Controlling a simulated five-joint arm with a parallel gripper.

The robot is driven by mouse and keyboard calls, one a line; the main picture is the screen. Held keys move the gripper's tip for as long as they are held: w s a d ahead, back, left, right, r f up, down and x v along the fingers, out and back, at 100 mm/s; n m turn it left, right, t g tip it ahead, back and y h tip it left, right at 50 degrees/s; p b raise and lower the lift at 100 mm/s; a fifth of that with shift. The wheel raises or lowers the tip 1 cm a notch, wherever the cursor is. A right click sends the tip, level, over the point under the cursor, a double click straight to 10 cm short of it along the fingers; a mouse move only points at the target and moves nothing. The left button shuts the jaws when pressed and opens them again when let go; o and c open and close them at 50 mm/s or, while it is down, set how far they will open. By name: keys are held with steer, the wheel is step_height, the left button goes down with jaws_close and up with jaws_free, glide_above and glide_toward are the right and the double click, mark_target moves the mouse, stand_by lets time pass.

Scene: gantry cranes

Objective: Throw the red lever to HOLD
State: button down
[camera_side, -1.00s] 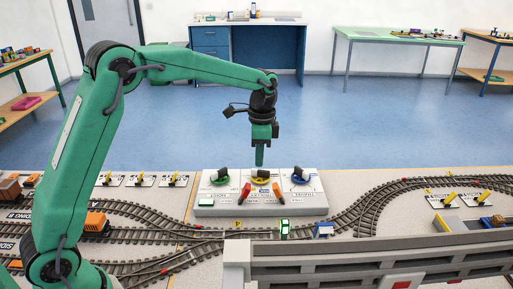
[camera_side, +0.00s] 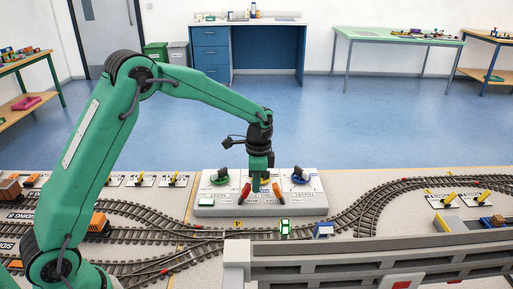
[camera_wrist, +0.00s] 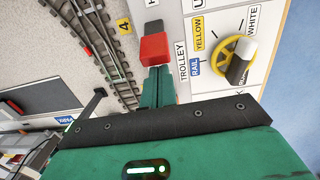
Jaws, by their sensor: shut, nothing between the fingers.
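The red lever (camera_side: 245,192) stands on the front left of the pale control box (camera_side: 206,209) in the side view. My gripper (camera_side: 256,189) is shut and empty, pointing down over the box between the red lever and the orange lever (camera_side: 277,189). In the wrist view the red lever (camera_wrist: 153,48) shows just beyond my shut green fingertips (camera_wrist: 156,72). I cannot tell whether they touch it. The word HOLD cannot be read in full; only an H shows near the lever's dark end.
A green knob (camera_side: 220,178) and a blue knob (camera_side: 301,178) flank my gripper on the box. The yellow dial (camera_wrist: 235,55) shows in the wrist view, hidden by my gripper from the side. Train track (camera_side: 350,215) and a grey gantry beam (camera_side: 380,259) lie in front.

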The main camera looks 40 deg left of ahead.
mark_target(244, 188)
steer(key=shift+s+a+r+t, duration=0.35)
steer(key=shift+t, duration=0.05)
stand_by(0.7)
steer(key=shift+s+a+r, duration=0.2)
steer(key=shift+s+a, duration=0.25)
steer(key=shift+s+a+r, duration=0.2)
steer(key=shift+s+a, duration=0.2)
steer(key=shift+a, duration=0.05)
steer(key=shift+s+a, duration=0.45)
steer(key=shift+s, duration=0.05)
steer(key=shift+w, duration=0.1)
steer(key=shift+d+r, duration=0.1)
steer(key=shift+r, duration=0.1)
steer(key=shift+r, duration=0.6)
steer(key=shift+r, duration=0.15)
